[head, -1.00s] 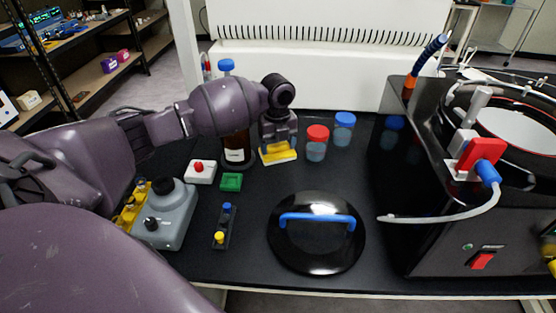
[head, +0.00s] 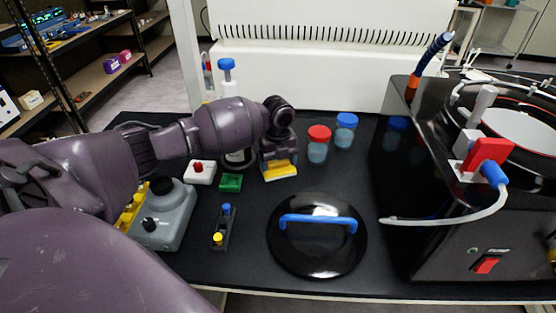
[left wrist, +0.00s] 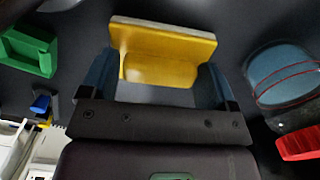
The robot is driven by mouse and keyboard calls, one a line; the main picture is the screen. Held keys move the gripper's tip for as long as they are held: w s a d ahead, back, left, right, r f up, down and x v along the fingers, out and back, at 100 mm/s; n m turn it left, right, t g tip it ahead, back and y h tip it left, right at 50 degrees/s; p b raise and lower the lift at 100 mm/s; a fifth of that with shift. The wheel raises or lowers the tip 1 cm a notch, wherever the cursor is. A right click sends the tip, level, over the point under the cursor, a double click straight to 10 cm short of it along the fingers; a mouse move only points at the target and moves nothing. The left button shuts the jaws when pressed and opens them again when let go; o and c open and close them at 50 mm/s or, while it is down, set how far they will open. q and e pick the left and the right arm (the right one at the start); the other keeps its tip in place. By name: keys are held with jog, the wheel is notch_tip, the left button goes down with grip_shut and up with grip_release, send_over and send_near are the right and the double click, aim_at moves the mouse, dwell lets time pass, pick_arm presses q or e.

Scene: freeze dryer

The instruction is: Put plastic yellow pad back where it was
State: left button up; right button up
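The yellow pad (head: 281,171) has a pale strip along one edge. It is in the middle of the black table in the head view, and in the left wrist view the pad (left wrist: 165,55) sits between my blue-grey fingers. My left gripper (head: 278,160) is shut on it from above, with a finger against each side. I cannot tell whether the pad touches the table. My right gripper is not in view.
Left of the pad are a green tray (head: 230,183) and a white red-button box (head: 200,173). Right are red-capped (head: 318,148) and blue-capped (head: 345,132) jars. A black lid (head: 318,255) lies in front; the freeze dryer (head: 450,225) stands right. Bare table lies between pad and lid.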

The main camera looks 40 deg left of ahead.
pick_arm(q)
jog(key=shift+o, duration=1.1)
notch_tip(320, 180, up, 12)
jog(key=shift+r+p, duration=0.2)
jog(key=shift+p, duration=0.8)
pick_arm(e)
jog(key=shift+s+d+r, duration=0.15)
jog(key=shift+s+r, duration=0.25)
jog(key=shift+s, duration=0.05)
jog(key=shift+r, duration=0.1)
